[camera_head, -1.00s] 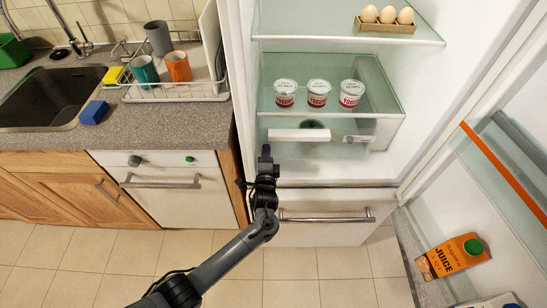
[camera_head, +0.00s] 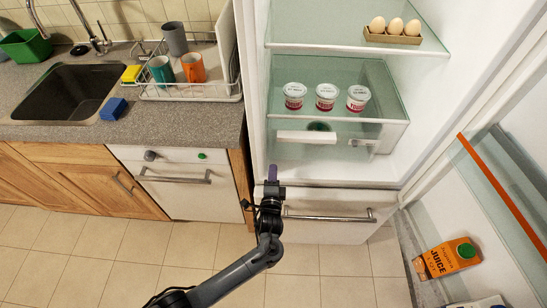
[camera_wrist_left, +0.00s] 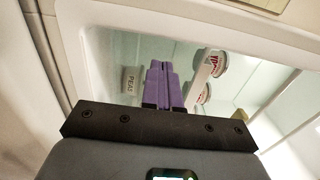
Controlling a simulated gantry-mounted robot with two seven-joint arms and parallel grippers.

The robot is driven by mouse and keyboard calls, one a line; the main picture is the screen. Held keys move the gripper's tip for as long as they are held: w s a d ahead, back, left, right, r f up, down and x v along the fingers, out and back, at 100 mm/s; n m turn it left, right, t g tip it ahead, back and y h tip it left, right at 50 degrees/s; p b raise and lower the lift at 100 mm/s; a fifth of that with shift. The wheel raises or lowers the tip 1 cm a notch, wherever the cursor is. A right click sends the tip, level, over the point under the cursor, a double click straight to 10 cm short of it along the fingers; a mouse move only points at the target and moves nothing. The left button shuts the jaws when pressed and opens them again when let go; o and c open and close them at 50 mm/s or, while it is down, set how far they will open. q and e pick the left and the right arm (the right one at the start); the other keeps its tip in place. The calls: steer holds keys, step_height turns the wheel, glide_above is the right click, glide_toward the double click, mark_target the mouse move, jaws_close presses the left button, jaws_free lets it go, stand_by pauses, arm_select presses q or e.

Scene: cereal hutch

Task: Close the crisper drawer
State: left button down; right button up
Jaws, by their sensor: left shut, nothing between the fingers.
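The clear crisper drawer (camera_head: 340,149) is in the fridge, below the glass shelf. Its pale handle (camera_head: 306,137) runs along the front, and a dark green round thing shows behind it. How far the drawer stands out is hard to tell. My left gripper (camera_head: 272,173) is shut and empty, in front of the fridge, below and left of the handle. My right gripper is out of view.
Several yogurt cups, one of them the middle cup (camera_head: 327,97), stand on the glass shelf (camera_head: 390,107). An egg tray (camera_head: 392,39) is above. A lower drawer with a metal bar (camera_head: 330,217) is beneath. The open fridge door at right holds a juice carton (camera_head: 446,259).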

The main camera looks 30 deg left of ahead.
arm_select(q)
steer(key=v, duration=0.5)
steer(key=b, duration=0.7)
glide_toward(290, 147)
steer(key=b+x, duration=0.5)
steer(key=x, duration=0.1)
steer(key=shift+d, duration=0.15)
steer(key=shift+w+r, duration=0.1)
steer(key=shift+w, duration=0.35)
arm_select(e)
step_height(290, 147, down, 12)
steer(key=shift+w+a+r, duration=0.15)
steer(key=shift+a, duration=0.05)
arm_select(q)
steer(key=shift+a, duration=0.25)
